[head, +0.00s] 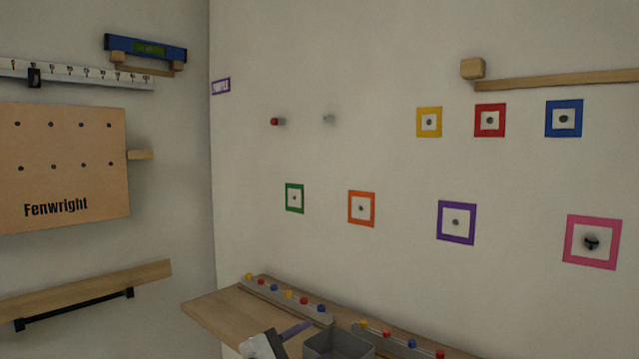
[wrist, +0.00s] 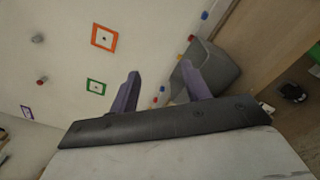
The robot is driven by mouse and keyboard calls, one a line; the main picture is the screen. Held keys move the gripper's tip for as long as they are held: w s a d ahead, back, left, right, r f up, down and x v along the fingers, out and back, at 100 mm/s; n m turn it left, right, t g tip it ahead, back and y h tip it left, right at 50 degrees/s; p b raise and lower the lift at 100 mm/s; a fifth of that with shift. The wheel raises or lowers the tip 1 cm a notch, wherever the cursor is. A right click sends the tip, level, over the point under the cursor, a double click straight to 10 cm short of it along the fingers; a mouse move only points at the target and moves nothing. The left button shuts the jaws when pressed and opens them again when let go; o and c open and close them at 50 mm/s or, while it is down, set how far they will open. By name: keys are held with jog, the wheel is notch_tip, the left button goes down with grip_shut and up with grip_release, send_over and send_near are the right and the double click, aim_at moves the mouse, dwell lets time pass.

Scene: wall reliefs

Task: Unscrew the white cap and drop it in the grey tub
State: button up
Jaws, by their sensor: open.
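A small pale cap (head: 328,119), apparently the white one, sits on the wall in the upper middle of the head view. It also shows at the far left of the wrist view (wrist: 37,38). The grey tub (head: 338,343) is at the bottom of the head view by the wooden shelf, and behind a fingertip in the wrist view (wrist: 222,68). My gripper (head: 298,329) is low, just left of the tub in the head view, well below the cap. Its purple fingers (wrist: 160,70) are apart with nothing between them. The tub's inside is mostly hidden.
A red-ended stub (head: 277,121) sticks out just left of the pale cap. Coloured square frames with dark centres (head: 429,122) spread over the wall. Racks with coloured knobs (head: 287,295) line the wooden shelf (head: 215,308). The wall around the cap is clear.

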jog(key=b+v, duration=0.1)
jog(key=v, duration=0.3)
jog(key=shift+s+a, duration=0.15)
jog(key=shift+s, duration=0.1)
